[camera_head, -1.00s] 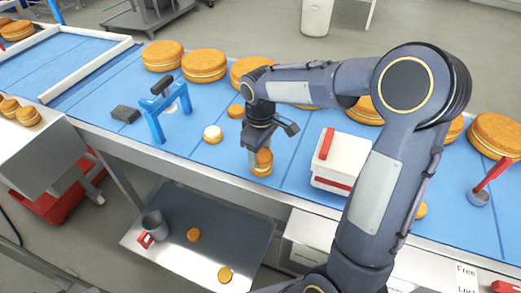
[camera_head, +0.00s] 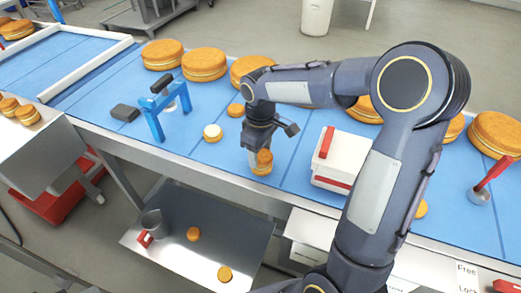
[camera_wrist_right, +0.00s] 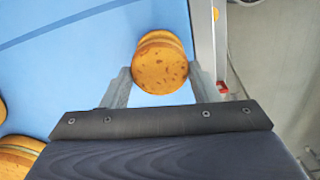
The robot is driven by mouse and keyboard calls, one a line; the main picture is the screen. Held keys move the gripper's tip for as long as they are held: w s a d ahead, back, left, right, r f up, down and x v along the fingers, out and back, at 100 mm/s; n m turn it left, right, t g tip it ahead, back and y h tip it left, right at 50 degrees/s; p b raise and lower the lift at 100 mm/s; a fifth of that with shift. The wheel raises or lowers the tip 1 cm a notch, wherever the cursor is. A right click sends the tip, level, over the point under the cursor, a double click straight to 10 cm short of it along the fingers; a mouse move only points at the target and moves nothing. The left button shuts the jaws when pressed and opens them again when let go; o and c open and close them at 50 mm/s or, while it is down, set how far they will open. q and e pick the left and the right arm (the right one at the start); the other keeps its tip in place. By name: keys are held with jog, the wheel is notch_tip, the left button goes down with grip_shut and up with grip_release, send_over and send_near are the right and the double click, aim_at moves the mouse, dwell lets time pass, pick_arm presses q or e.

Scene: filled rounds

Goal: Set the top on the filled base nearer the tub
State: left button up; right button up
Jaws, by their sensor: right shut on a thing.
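My right gripper (camera_head: 258,156) is shut on a round golden top (camera_head: 265,156), near the front edge of the blue belt. The top sits directly over a golden base (camera_head: 262,169); whether it rests fully on it I cannot tell. In the right wrist view the top (camera_wrist_right: 160,70) is between the two fingers, with the base's edge (camera_wrist_right: 163,37) showing just behind it. Another base with white filling (camera_head: 212,132) stands uncovered to the left. The white tub (camera_head: 340,163) with a red handle stands to the right of my gripper. My left gripper is out of view.
A blue stand (camera_head: 168,108) and a dark block (camera_head: 125,113) are at the left. A loose small round (camera_head: 236,110) lies behind the gripper. Large cakes (camera_head: 204,64) line the belt's back. A lower tray (camera_head: 210,240) holds a metal cup (camera_head: 153,223) and two rounds.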

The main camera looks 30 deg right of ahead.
jog(key=shift+f+b, duration=0.35)
jog(key=shift+f, duration=0.15)
jog(key=o, duration=1.2)
jog(key=shift+r, duration=0.2)
jog(key=shift+r+p, duration=3)
jog(key=shift+r, duration=0.4)
